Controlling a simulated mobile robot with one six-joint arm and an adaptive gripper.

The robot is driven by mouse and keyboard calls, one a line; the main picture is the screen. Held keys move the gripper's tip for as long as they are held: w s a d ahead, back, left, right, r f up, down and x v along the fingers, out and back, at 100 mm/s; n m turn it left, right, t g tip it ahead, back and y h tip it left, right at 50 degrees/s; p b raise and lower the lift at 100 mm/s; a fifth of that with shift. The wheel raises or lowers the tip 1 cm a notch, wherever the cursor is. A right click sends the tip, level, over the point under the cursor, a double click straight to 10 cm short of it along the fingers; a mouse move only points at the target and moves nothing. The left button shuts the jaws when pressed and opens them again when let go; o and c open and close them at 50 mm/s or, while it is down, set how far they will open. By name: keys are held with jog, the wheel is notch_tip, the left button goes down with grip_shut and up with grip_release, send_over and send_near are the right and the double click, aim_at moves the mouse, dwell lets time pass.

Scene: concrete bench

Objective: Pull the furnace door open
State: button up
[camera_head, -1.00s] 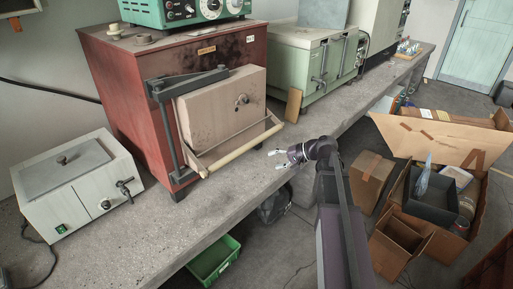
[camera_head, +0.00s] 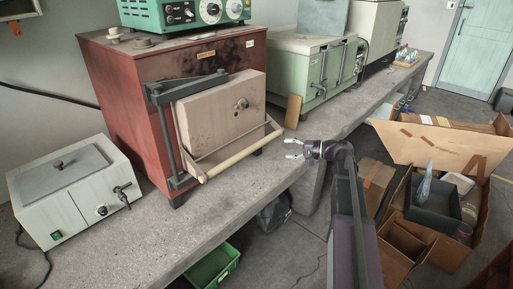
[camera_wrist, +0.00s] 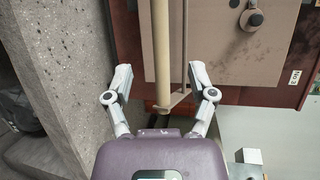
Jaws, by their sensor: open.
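The furnace (camera_head: 125,85) is a red-brown box on the concrete bench. Its pale block-like door (camera_head: 222,110) sits across the front in a dark metal frame and looks closed. A cream bar handle (camera_head: 238,155) runs along the lower front of the door. My gripper (camera_head: 291,149) is open and empty, off the bar's right end and apart from it. In the wrist view the handle (camera_wrist: 162,50) runs lengthwise between the spread fingers of my gripper (camera_wrist: 160,73), with its near end close to the palm. The depth gap there is hard to judge. The door (camera_wrist: 232,45) fills the upper right.
A white bath unit (camera_head: 75,190) stands left of the furnace, a green cabinet (camera_head: 305,65) right of it. Cardboard boxes (camera_head: 440,150) and a green crate (camera_head: 215,265) are on the floor. The bench front is clear.

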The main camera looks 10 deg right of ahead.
aim_at(259, 146)
jog(key=b+x, duration=0.2)
jog(key=x, duration=1.1)
jog(key=shift+w+a+f, duration=0.15)
jog(key=shift+w+a, duration=0.05)
grip_shut()
